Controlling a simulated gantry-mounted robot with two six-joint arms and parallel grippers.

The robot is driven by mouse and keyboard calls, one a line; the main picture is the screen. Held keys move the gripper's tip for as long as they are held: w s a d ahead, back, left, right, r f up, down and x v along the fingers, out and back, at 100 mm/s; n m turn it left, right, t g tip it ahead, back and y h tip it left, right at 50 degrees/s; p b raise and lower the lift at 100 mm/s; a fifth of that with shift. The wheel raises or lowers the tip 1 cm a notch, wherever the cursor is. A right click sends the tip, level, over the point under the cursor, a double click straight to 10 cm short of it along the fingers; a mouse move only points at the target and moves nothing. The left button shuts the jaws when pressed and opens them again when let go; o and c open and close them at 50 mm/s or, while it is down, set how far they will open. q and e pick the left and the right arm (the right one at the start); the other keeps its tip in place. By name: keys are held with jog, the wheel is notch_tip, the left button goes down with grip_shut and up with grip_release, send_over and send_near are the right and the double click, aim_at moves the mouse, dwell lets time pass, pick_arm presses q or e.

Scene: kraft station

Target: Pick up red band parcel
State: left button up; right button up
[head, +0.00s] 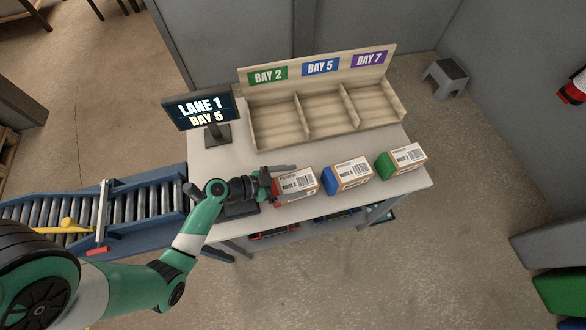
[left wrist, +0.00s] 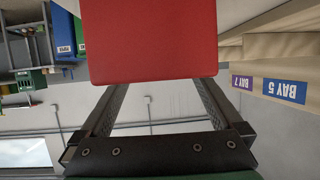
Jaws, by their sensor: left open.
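The red band parcel (head: 299,186) is a cardboard box with a white label and a red end. It lies on the white table, leftmost in a row of three. My left gripper (head: 281,186) is at its red end, with one finger along the far side and the near finger hard to make out. In the left wrist view, the red end (left wrist: 150,40) fills the space ahead between the two open fingers (left wrist: 155,95). The fingertips are partly hidden behind it, and I cannot tell whether they touch the parcel. My right gripper is in neither view.
A blue-band parcel (head: 347,173) and a green-band parcel (head: 401,160) lie to the right. A wooden rack (head: 322,127) with three bays stands behind. A screen (head: 204,110) reads "LANE 1 BAY 5". A roller conveyor (head: 140,206) is at left.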

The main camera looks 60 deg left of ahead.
aim_at(308, 177)
pick_arm(q)
jog(key=b+x, duration=0.3)
jog(key=shift+w+d+f+b, duration=0.15)
jog(key=shift+w+f+b, duration=0.05)
jog(key=shift+f+b, duration=0.15)
jog(key=shift+w+d+r+p, duration=0.15)
jog(key=shift+w+p, duration=0.15)
jog(key=shift+w, duration=0.3)
jog(key=shift+w+d+f, duration=0.1)
jog(key=shift+w+f, duration=0.1)
jog(key=shift+w, duration=0.25)
jog(key=c, duration=1.5)
jog(key=shift+o, duration=0.2)
jog(key=shift+r, duration=0.15)
notch_tip(308, 177, up, 3)
jog(key=shift+r+p, duration=0.2)
jog(key=shift+p, duration=0.5)
jog(key=d+r, duration=0.1)
jog(key=s+d+r+p, duration=0.1)
jog(key=r, duration=0.1)
jog(key=s+d+r+p, duration=0.1)
jog(key=shift+r, duration=0.2)
jog(key=s+d+r+p, duration=0.2)
jog(key=s+d+r, duration=0.3)
jog(key=d, duration=0.4)
jog(key=shift+s+p, duration=0.25)
jog(key=shift+p, duration=0.15)
